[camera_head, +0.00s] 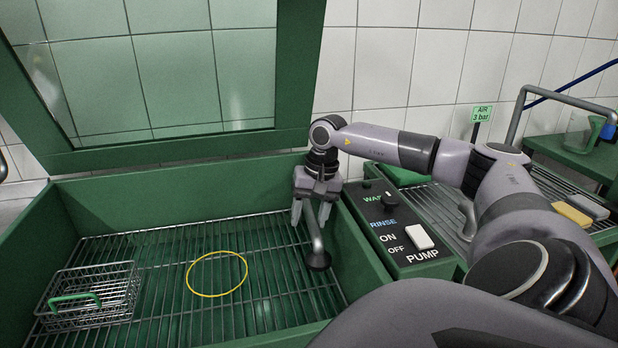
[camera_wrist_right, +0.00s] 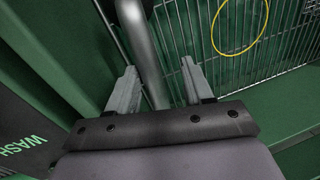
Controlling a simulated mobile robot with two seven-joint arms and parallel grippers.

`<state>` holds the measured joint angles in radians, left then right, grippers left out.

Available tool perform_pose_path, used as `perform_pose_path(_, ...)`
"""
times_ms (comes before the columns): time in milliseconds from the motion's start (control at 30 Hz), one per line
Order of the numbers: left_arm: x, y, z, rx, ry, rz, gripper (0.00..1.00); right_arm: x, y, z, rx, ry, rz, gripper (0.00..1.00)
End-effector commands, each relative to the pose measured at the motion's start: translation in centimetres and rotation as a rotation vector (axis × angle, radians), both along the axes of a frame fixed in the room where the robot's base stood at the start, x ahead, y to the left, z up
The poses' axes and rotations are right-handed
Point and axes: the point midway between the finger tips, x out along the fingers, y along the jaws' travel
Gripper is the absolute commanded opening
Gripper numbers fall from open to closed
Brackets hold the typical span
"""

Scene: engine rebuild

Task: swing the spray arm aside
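The spray arm (camera_head: 317,240) is a grey metal tube with a dark round head, hanging over the right side of the green wash basin (camera_head: 180,185). In the right wrist view the spray arm (camera_wrist_right: 146,50) passes up between my gripper's fingers. My right gripper (camera_head: 311,221) points down into the basin at the tube. In the wrist view the right gripper (camera_wrist_right: 160,72) has its fingers apart, with a visible gap between the tube and the right-hand finger. The tube's upper end is hidden by the gripper. My left gripper is not in view.
A wire basket (camera_head: 90,292) with a green handle and a yellow ring (camera_head: 217,274) lie on the basin's grate. The raised lid (camera_head: 170,150) stands behind. A control box (camera_head: 400,235) with a knob and pump switch is right of the basin. The grate's middle is mostly free.

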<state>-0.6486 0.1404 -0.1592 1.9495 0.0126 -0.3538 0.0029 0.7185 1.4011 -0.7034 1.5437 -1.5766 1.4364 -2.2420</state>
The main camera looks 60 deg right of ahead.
Motion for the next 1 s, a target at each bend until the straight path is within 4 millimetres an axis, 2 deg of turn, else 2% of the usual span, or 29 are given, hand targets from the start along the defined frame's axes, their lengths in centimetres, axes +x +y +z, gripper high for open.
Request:
perform_pose_path(200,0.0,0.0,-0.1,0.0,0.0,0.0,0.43,-0.4,-0.5,3.5,0.0,-0.008,-0.001,0.51)
perform_pose_path(400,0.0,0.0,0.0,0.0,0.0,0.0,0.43,-0.8,-0.8,6.1,0.0,-0.006,-0.001,0.51)
perform_pose_path(567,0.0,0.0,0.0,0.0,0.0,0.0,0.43,-1.0,-1.0,6.8,-0.001,-0.003,-0.001,0.51)
perform_pose_path(1000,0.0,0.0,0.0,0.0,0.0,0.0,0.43,-1.0,-1.0,6.7,0.0,-0.003,0.0,0.51)
